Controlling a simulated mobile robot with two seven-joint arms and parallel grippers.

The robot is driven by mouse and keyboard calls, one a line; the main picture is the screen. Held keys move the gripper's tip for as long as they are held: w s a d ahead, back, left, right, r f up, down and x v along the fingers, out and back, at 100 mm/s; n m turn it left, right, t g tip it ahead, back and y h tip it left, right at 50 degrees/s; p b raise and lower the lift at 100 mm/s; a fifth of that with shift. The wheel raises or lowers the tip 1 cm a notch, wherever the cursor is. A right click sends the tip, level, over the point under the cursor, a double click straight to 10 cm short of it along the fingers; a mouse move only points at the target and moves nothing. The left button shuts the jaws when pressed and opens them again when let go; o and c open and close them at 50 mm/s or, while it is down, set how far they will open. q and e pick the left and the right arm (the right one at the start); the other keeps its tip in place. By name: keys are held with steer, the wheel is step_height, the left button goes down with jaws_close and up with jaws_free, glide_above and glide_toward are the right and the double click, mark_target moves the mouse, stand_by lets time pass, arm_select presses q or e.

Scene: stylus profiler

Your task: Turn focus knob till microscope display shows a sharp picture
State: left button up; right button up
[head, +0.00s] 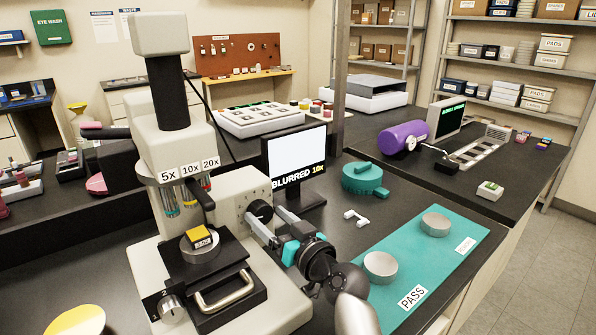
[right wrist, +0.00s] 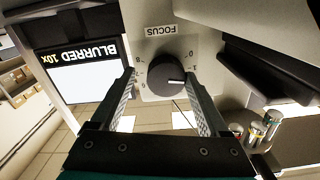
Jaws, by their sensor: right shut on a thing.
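The microscope (head: 170,100) stands on the black bench in the head view, with 5x, 10x and 20x labels. Its black focus knob (head: 261,211) is on the right side of its base. My right gripper (head: 258,226) is shut on the focus knob. In the right wrist view the knob (right wrist: 165,75) sits between the two fingers on a plate labelled FOCUS (right wrist: 160,31), its white mark pointing right in that picture. The microscope display (head: 297,155) reads BLURRED 10x, and its screen is otherwise white. It also shows in the right wrist view (right wrist: 85,85). My left gripper is not in view.
A teal mat (head: 412,262) with two metal discs and a PASS label lies right of my right arm. A teal round part (head: 363,180) and a small white piece (head: 355,217) lie behind it. The stage (head: 208,262) with a metal handle is left of the knob.

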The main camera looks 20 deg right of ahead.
steer(key=o, duration=1.3)
steer(key=m, duration=1.4)
steer(key=shift+a+f, duration=0.15)
steer(key=shift+a, duration=0.15)
steer(key=n, duration=0.6)
steer(key=shift+s+n, duration=0.1)
steer(key=shift+n, duration=0.2)
steer(key=n, duration=0.5)
steer(key=shift+a, duration=0.15)
steer(key=c, duration=1.2)
jaws_close()
